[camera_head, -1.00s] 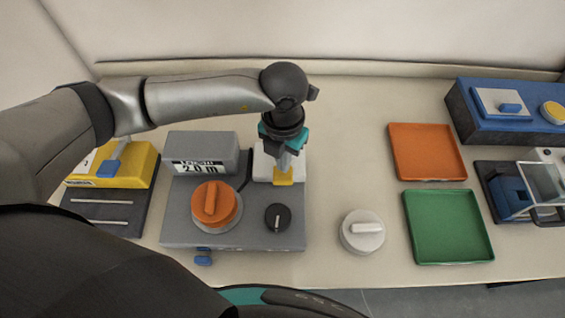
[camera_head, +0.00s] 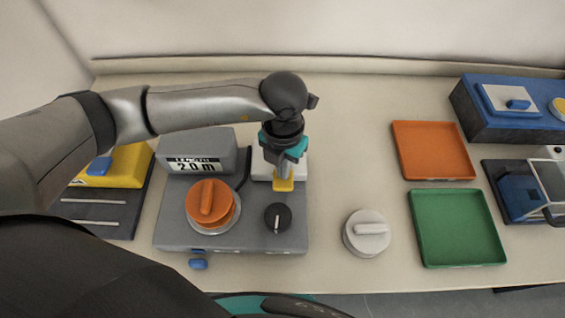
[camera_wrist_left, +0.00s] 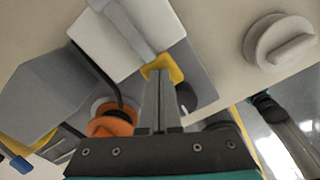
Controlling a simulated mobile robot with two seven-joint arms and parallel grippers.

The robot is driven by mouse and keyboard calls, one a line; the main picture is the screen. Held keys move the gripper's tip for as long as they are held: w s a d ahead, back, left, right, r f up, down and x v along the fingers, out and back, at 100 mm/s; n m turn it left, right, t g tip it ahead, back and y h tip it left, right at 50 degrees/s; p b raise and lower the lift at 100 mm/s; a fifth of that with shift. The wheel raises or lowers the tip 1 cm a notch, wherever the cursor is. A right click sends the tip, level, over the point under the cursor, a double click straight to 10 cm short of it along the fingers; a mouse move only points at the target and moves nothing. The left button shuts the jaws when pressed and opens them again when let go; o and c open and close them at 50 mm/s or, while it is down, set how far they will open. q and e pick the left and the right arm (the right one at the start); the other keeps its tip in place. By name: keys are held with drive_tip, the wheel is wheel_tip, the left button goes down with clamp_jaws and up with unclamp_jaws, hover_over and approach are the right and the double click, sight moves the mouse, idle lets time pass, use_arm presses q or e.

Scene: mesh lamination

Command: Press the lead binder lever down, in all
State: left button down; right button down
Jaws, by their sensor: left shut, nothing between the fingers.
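The yellow-tipped lever (camera_head: 283,184) stands at the white block (camera_head: 296,168) on the right rear of the grey machine (camera_head: 180,234); I take it for the lead binder lever. In the left wrist view its yellow tip (camera_wrist_left: 166,66) is at the end of a grey bar (camera_wrist_left: 124,28) across the white block. My left gripper (camera_head: 284,172) points down over the yellow tip, with its fingers (camera_wrist_left: 158,80) together and empty. The fingertips overlap the yellow tip in the picture; I cannot tell whether they press on it.
The machine carries an orange knob (camera_head: 209,203), a black dial (camera_head: 278,217) and a display (camera_head: 196,165) reading 2.0 m. A white round lidded piece (camera_head: 367,234), an orange tray (camera_head: 432,150) and a green tray (camera_head: 458,228) lie to the right. The table between is clear.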

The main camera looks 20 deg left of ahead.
use_arm(q)
drive_tip(key=shift+w+f+b, duration=0.1)
drive_tip(key=shift+f+b, duration=0.35)
drive_tip(key=shift+f, duration=0.3)
drive_tip(key=shift+r, duration=0.2)
wheel_tip(320, 180, up, 9)
drive_tip(key=p, duration=0.7)
drive_tip(key=shift+r, duration=0.2)
